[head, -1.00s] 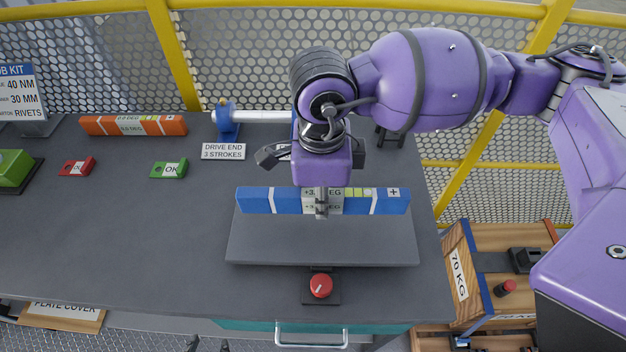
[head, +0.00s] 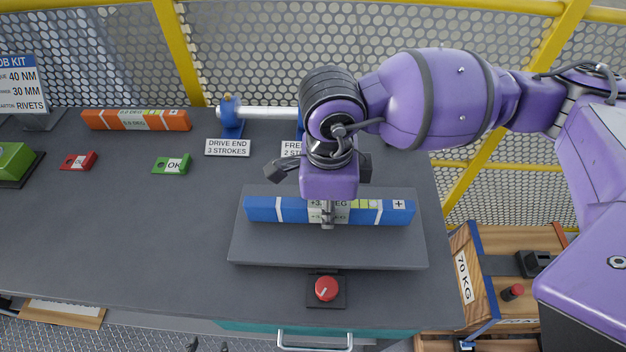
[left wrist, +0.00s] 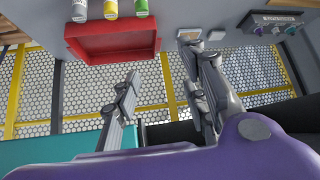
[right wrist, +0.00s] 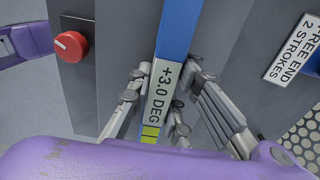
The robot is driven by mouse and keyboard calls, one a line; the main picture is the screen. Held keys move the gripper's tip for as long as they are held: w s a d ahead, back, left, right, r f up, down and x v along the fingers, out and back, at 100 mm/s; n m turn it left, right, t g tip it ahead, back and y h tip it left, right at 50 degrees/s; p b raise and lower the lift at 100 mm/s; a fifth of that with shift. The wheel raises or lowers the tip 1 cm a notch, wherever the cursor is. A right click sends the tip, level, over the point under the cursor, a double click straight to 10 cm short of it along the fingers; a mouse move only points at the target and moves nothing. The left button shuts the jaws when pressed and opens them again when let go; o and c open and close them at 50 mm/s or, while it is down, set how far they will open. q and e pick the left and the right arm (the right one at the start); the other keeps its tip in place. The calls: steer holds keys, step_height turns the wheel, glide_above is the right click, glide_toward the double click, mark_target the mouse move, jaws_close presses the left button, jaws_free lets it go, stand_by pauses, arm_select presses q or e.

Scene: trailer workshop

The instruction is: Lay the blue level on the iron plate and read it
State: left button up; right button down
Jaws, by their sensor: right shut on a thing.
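The blue level (head: 262,210) lies lengthwise over the grey iron plate (head: 270,248) in the head view. I cannot tell whether it touches the plate or is just above it. My right gripper (head: 328,220) is shut on the level's middle from above. In the right wrist view, its fingers (right wrist: 163,98) are on both sides of the blue level (right wrist: 179,30), whose white display reads +3.0 DEG. My left gripper (left wrist: 163,82) is open and empty, away from the bench top; only the left wrist view shows it.
A red knob (head: 326,288) stands in front of the plate. An orange level (head: 100,119), a red tag (head: 79,162) and a green OK tag (head: 172,164) lie left. A shaft (head: 268,113) with stroke labels stands behind. The bench's left middle is clear.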

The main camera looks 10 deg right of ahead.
steer(key=shift+f, duration=0.4)
steer(key=shift+f, duration=0.15)
steer(key=c, duration=1.5)
jaws_free()
steer(key=shift+c, duration=0.2)
step_height(320, 180, up, 12)
steer(key=shift+a, duration=0.15)
